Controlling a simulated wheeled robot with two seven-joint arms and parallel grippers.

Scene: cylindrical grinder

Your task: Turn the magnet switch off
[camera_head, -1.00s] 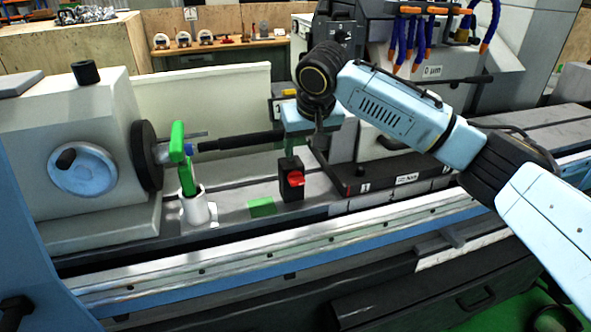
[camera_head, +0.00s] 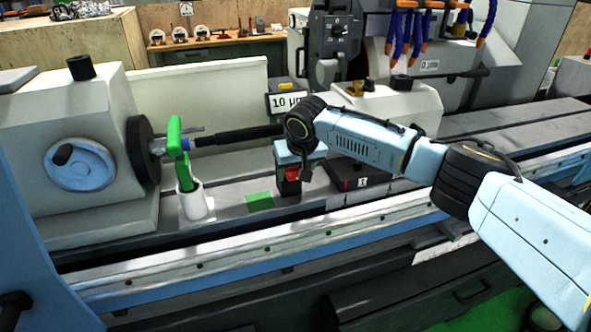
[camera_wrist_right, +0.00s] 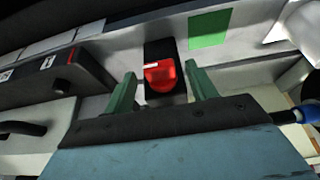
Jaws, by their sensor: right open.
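The magnet switch is a red knob (camera_head: 292,173) on a black box (camera_head: 289,187), on the machine bed. In the right wrist view the red knob (camera_wrist_right: 160,76) shows in front of the black box (camera_wrist_right: 160,50). My right gripper (camera_wrist_right: 160,70) is open, with one green finger on each side of the knob in that view. I cannot tell whether the fingers touch it. In the head view the right gripper (camera_head: 298,152) is just above the switch and partly covers it; its fingertips are not clear there. My left gripper is not in view.
A white cup (camera_head: 196,203) with a green-handled tool stands further left. A dark bar (camera_head: 238,135) runs behind the switch.

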